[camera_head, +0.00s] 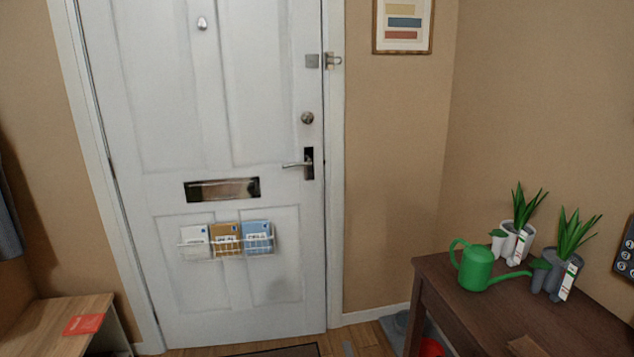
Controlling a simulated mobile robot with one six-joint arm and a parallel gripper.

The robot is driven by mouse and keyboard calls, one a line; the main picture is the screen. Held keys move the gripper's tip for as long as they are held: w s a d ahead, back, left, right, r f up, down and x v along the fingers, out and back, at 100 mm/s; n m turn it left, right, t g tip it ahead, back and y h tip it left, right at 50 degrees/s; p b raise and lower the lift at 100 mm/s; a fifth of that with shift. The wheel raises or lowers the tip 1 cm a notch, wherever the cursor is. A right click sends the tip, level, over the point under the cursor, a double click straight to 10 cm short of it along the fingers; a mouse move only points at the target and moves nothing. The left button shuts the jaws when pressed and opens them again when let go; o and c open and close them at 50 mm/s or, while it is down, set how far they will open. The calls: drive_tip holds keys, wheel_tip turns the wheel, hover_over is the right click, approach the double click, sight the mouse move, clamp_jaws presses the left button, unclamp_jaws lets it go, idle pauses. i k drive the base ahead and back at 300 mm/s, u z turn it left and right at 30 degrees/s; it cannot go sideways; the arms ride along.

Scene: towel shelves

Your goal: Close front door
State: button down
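The white front door (165,145) fills the left and middle of the view. It sits in its white frame (336,200) and looks shut, with no wide gap at its right edge. A lever handle (298,164) on a dark plate is at its right side, with a round knob (307,118) above it. A latch (333,61) is higher up at the door's edge. A mail slot (222,189) and a wire rack (226,243) with leaflets are on the door. My gripper is not in view.
A dark wooden table (440,279) stands at the right with a green watering can (476,267) and two potted plants (518,235). A wooden bench (50,325) with a red item (84,324) is at the lower left. A dark mat (285,351) lies before the door.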

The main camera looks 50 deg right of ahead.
sight(181, 104)
drive_tip(key=u, duration=0.1)
drive_tip(key=i, duration=0.95)
drive_tip(key=z, duration=0.05)
